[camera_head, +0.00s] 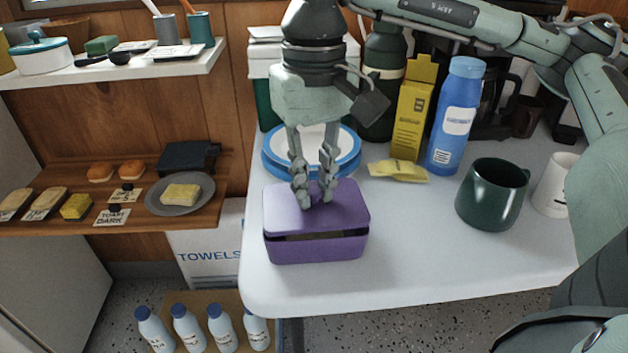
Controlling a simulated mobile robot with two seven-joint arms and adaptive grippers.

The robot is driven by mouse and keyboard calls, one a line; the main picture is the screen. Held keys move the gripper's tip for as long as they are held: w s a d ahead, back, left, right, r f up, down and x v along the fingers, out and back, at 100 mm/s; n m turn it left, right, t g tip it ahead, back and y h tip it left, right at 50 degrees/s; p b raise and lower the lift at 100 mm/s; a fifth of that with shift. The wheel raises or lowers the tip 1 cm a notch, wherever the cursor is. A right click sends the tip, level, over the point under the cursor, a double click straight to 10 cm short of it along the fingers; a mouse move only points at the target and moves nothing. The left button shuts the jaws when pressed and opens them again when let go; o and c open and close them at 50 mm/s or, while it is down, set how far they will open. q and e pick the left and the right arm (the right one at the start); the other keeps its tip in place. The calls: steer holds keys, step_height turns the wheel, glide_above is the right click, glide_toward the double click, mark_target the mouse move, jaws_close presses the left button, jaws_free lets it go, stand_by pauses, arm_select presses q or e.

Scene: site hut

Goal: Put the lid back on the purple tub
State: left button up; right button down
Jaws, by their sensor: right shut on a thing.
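The purple tub (318,250) stands near the front left of the white table. Its purple lid (347,212) is over the tub's opening, roughly lined up with it. A dark gap shows between the lid's front edge and the tub's rim; I cannot tell whether the lid touches the rim farther back. My right gripper (316,196) points straight down and is shut on the middle of the lid. Its fingertips hide the part they grasp. My left gripper is not in view.
A yellow packet (398,171), yellow carton (413,110), blue bottle (455,120) and dark green mug (490,195) stand or lie to the right. The table's front right is clear.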

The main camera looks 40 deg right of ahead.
steer(key=shift+m+b, duration=0.3)
stand_by(0.7)
steer(key=shift+f+b, duration=0.45)
steer(key=shift+b, duration=0.7)
stand_by(1.3)
steer(key=c, duration=1.4)
jaws_free()
steer(key=shift+o, duration=0.6)
steer(key=o, duration=0.4)
steer(key=shift+r+p, duration=2.05)
steer(key=shift+r, duration=1.5)
